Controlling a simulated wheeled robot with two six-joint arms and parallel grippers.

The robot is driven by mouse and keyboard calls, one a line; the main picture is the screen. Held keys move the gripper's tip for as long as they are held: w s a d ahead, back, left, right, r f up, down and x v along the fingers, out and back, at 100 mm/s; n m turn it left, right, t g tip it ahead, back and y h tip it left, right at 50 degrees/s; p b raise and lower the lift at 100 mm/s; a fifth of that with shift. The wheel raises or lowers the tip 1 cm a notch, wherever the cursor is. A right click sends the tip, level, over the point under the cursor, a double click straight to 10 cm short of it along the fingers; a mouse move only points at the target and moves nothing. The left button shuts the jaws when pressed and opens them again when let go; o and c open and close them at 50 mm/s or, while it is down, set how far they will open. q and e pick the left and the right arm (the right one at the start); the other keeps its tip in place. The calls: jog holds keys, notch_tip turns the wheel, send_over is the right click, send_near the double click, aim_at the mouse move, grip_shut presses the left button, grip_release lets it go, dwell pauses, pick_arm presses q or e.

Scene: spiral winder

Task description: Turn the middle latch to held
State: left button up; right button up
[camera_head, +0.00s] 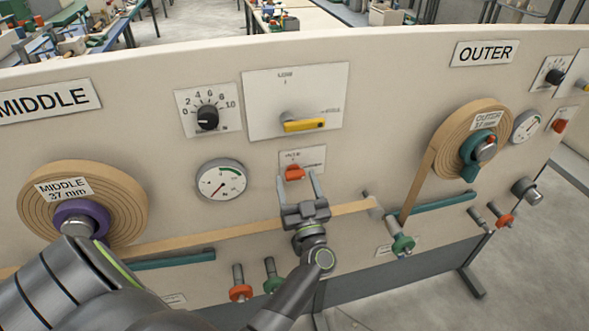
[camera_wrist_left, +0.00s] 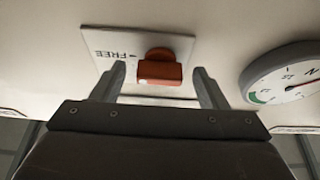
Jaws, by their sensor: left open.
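The middle latch is an orange-red knob (camera_head: 294,172) on a small white plate below the yellow-handled switch. In the left wrist view the latch (camera_wrist_left: 160,72) has a wide bar, and the word FREE with an arrow shows upside down beside it on the plate (camera_wrist_left: 106,48). My left gripper (camera_head: 297,180) is open in front of the latch. In the wrist view its fingers (camera_wrist_left: 158,84) stand on either side of the knob, with gaps on both sides and no visible contact. How far the tips reach along the knob is unclear. My right gripper is not in view.
A yellow-handled switch (camera_head: 304,125) sits above the latch, and a round gauge (camera_head: 220,180) to its left. A tan strip (camera_head: 240,233) runs across the panel below. The MIDDLE roll (camera_head: 120,195) is at left, the OUTER roll (camera_head: 455,130) at right.

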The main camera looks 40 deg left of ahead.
pick_arm(q)
jog(key=shift+w+a+r, duration=0.15)
jog(key=shift+w+a, duration=0.1)
jog(key=shift+s+d+r, duration=0.1)
jog(key=shift+r, duration=0.05)
jog(key=c, duration=1)
